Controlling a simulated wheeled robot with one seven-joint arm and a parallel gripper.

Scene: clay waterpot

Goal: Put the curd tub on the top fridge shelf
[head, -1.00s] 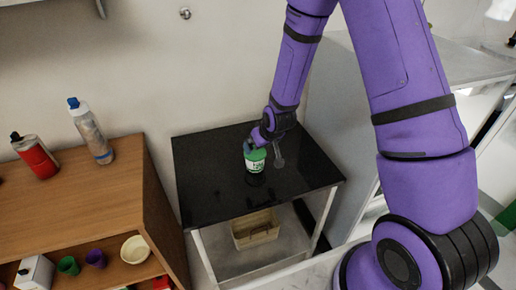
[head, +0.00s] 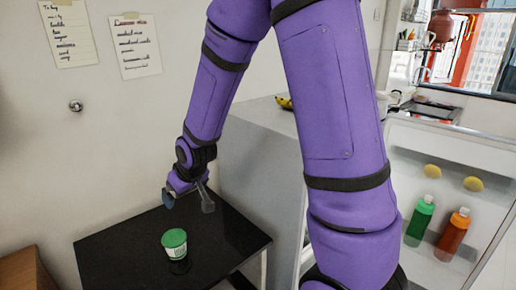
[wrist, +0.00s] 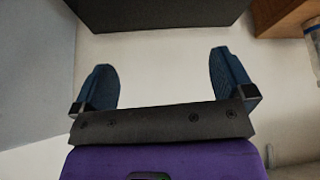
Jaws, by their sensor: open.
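The curd tub (head: 180,254), white with a green lid, stands upright on the black table (head: 115,257). My gripper (head: 188,203) is open and empty, above and behind the tub and apart from it. In the wrist view its two blue fingers (wrist: 164,75) are spread with nothing between them, and the tub does not show there. The fridge (head: 262,165) is the pale grey cabinet right of the table. Its open door (head: 440,150) shows at the right. My arm covers the fridge's opening, so the top shelf inside is hidden.
The fridge door holds a green bottle (head: 420,220), an orange bottle (head: 453,235) and two yellow round things. Bananas (head: 284,102) lie on top of the fridge. A wooden cabinet (head: 25,272) stands at the lower left. The table around the tub is clear.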

